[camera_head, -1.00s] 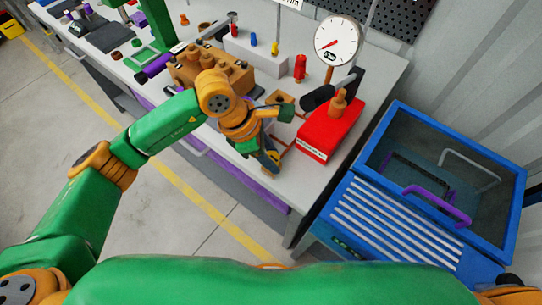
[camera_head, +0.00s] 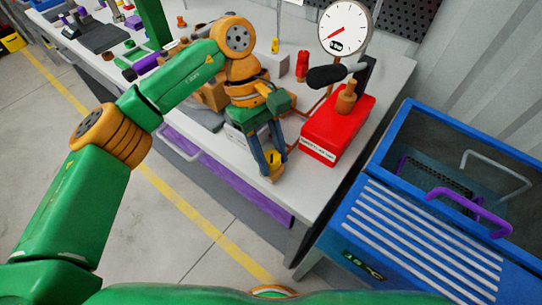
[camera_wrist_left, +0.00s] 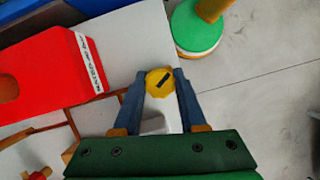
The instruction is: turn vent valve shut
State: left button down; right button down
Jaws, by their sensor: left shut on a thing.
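The vent valve shows as a round yellow knob (camera_wrist_left: 160,81) with a black bar across its top, on a pale body (camera_wrist_left: 158,112) near the bench's front edge. The bar lies diagonally in the left wrist view. My left gripper (camera_head: 272,174) points down over it, and a bit of the yellow knob (camera_head: 274,157) shows between the fingers in the head view. In the left wrist view the two blue-grey fingers of my left gripper (camera_wrist_left: 161,88) are shut on the knob from both sides. My right gripper is not in view.
A red pump box (camera_head: 334,126) with a dark lever (camera_head: 326,76) stands close right of the gripper. A round white gauge (camera_head: 345,27) rises behind it. Thin copper-coloured pipes run beside the valve. A blue tank (camera_head: 400,215) with a purple handle (camera_head: 468,204) stands right of the bench.

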pick_arm(q)
jog(key=m+y, duration=0.1)
jog(key=m, duration=0.1)
jog(key=shift+m+g, duration=0.3)
jog(key=shift+m, duration=0.1)
jog(key=shift+m+g+y+p, duration=0.3)
jog(key=shift+m+y+p, duration=0.45)
jog(key=shift+m, duration=1.15)
jog(key=shift+f, duration=0.1)
jog(key=shift+c, duration=2.3)
grip_release()
